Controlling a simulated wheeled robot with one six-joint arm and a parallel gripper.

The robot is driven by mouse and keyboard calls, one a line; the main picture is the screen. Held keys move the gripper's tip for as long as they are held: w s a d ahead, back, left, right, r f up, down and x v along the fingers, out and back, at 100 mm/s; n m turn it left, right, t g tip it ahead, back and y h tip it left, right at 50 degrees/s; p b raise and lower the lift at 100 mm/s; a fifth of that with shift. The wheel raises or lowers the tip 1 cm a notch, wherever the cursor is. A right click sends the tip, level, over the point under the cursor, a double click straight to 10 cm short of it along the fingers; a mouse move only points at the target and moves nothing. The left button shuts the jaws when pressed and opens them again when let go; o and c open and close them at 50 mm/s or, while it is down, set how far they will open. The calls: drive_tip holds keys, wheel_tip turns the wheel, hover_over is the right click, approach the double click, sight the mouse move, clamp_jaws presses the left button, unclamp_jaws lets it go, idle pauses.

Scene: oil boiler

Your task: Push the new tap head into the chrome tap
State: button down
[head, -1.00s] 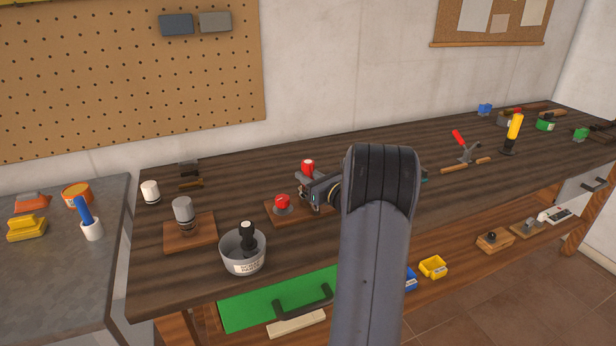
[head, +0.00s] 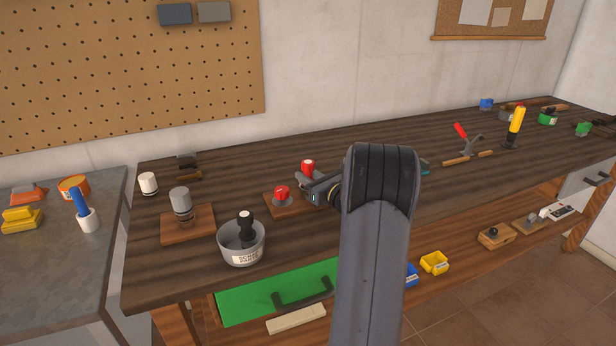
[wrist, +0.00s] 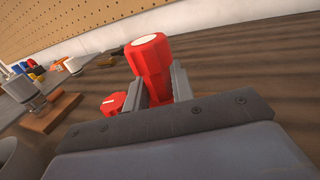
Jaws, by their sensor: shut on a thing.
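My gripper (head: 309,181) is shut on a red tap head (head: 308,164) with a pale top. In the wrist view the tap head (wrist: 150,62) stands nearly upright between the two grey fingers (wrist: 155,90). Its lower end is hidden by the gripper, so I cannot tell whether it touches anything below. A grey metallic, tap-like fitting (head: 181,204), which may be the chrome tap, stands on a wooden board (head: 205,222) to the left of my gripper. It also shows at the left of the wrist view (wrist: 38,99).
A red knob (head: 282,193) on a second wooden board (head: 275,206) is close beside my gripper on the left. A grey scrap bin (head: 241,253) holding a black part stands at the front. A white cap (head: 148,183) is behind.

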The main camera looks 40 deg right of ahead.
drive_tip(key=shift+f, duration=0.35)
drive_tip(key=c, duration=1.1)
unclamp_jaws()
drive_tip(key=shift+s, duration=0.1)
drive_tip(key=s, duration=0.3)
drive_tip(key=s+b, duration=0.1)
drive_tip(key=s, duration=0.6)
drive_tip(key=shift+s+d+r, duration=0.1)
drive_tip(key=shift+s+d, duration=0.2)
drive_tip(key=shift+d, duration=0.1)
drive_tip(key=shift+w, duration=0.1)
drive_tip(key=w, duration=0.3)
drive_tip(key=w+p, duration=0.1)
drive_tip(key=w, duration=0.3)
drive_tip(key=w+r, duration=0.1)
drive_tip(key=w, duration=0.2)
drive_tip(key=shift+w+a+p, duration=0.4)
drive_tip(key=shift+s+r, duration=0.15)
drive_tip(key=shift+r, duration=0.1)
